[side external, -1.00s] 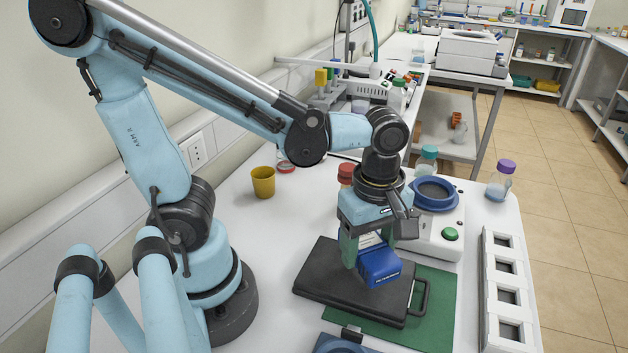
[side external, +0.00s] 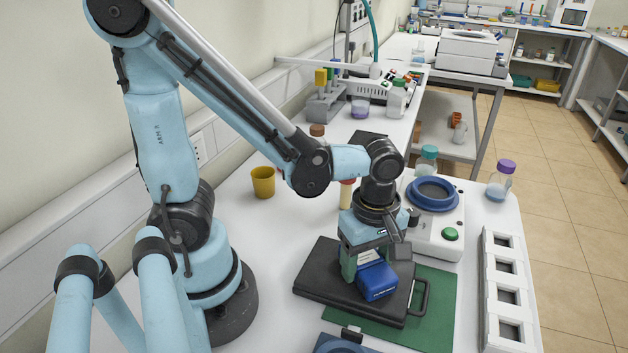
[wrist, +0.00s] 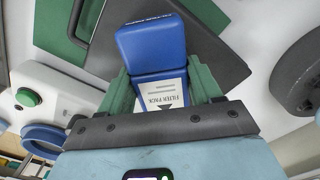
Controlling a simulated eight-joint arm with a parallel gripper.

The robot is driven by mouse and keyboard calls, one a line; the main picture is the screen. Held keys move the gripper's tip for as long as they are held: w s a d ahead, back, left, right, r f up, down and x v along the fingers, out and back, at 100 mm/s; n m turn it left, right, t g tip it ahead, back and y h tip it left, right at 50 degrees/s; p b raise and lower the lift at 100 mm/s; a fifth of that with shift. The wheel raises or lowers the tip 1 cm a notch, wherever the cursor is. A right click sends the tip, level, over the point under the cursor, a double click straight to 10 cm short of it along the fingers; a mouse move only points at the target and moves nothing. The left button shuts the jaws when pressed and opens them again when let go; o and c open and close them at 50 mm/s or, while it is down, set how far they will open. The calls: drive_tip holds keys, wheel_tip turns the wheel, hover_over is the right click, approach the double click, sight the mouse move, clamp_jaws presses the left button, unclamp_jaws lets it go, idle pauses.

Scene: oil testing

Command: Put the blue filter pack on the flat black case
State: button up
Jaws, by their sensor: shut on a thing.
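The blue filter pack (side external: 377,281) is a small box with a white label, which reads "FILTER PACK" in the wrist view (wrist: 152,52). My gripper (side external: 362,268) is shut on it, with a green finger (wrist: 203,82) on each side of the pack. The flat black case (side external: 322,278) lies on a green mat, and its handle points right. The pack is over the case's right half, at or very close to its top. I cannot tell whether it touches, because the gripper hides part of the underside.
The green mat (side external: 436,310) shows right of the case. A white device with a blue ring (side external: 432,194) stands behind it. A white slotted rack (side external: 506,290) is at the right. A yellow cup (side external: 263,182) stands at the back left, with bare table around it.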

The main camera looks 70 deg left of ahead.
sight(367, 254)
drive_tip(key=shift+f, duration=0.1)
drive_tip(key=o, duration=1.1)
drive_tip(key=shift+o, duration=0.2)
wheel_tip(367, 254, up, 12)
drive_tip(key=a+m+t, duration=0.1)
drive_tip(key=m, duration=0.3)
drive_tip(key=w+a+f+m+t, duration=0.1)
drive_tip(key=a+m+t, duration=0.1)
drive_tip(key=m, duration=0.2)
drive_tip(key=w+a+f+m+t, duration=0.1)
drive_tip(key=a+m+t, duration=0.1)
drive_tip(key=m, duration=0.3)
drive_tip(key=shift+w, duration=0.25)
drive_tip(key=m, duration=0.1)
drive_tip(key=a+m+t, duration=0.1)
drive_tip(key=m, duration=0.1)
drive_tip(key=m+t, duration=0.1)
drive_tip(key=m, duration=0.1)
drive_tip(key=shift+w+a, duration=0.3)
drive_tip(key=shift+w, duration=0.1)
